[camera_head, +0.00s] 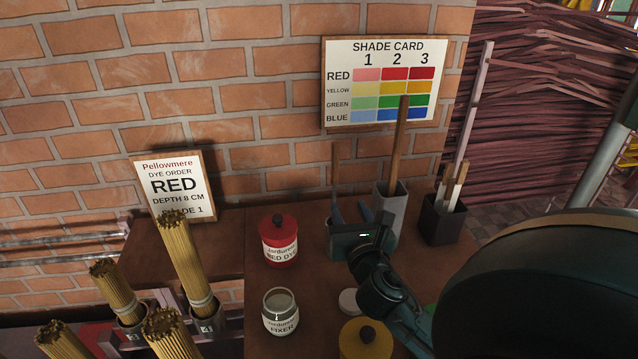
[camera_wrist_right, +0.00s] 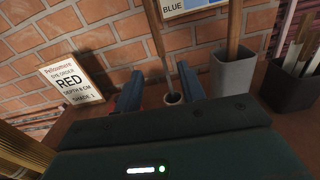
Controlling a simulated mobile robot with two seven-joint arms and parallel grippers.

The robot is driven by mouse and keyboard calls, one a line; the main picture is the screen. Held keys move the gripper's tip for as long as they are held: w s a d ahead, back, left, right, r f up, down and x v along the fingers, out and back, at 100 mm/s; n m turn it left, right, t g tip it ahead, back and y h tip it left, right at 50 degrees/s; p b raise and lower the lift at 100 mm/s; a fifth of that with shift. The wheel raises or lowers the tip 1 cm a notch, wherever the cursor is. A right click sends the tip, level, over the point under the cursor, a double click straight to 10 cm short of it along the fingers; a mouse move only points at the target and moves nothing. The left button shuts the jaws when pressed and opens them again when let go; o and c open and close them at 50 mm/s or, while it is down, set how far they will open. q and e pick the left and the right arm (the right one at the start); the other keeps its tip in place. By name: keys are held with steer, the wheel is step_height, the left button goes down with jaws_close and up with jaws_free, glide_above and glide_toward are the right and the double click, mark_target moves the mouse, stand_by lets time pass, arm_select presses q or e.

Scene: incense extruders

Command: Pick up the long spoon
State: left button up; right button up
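My right gripper (camera_head: 351,207) is open and empty at the back of the table, its two blue fingers apart. In the right wrist view, a thin upright wooden handle with a darker lower part (camera_wrist_right: 157,35) shows between and beyond the fingers, standing in a small round pot (camera_wrist_right: 173,99). This handle (camera_head: 335,160) also rises behind the gripper in the head view. A thicker, longer wooden handle (camera_head: 399,140) stands in a tall grey holder (camera_head: 391,205) to the right. No spoon bowl shows, so I cannot tell which handle is the long spoon's. My left gripper is out of view.
A red dye jar (camera_head: 279,243), an open fixer jar (camera_head: 280,312) and a yellow lidded jar (camera_head: 365,343) stand on the table. A dark holder with several sticks (camera_head: 440,222) is at the right. Bundles of incense sticks (camera_head: 184,255) stand left. A brick wall closes the back.

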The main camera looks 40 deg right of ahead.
mark_target(336, 173)
steer(key=x, duration=0.8)
steer(key=shift+r+p, duration=0.25)
steer(key=shift+p, duration=0.15)
steer(key=shift+r+p+x, duration=0.2)
steer(key=shift+x, duration=1.1)
steer(key=shift+r+p+x, duration=0.15)
steer(key=shift+x, duration=1.2)
steer(key=shift+c, duration=0.2)
jaws_close()
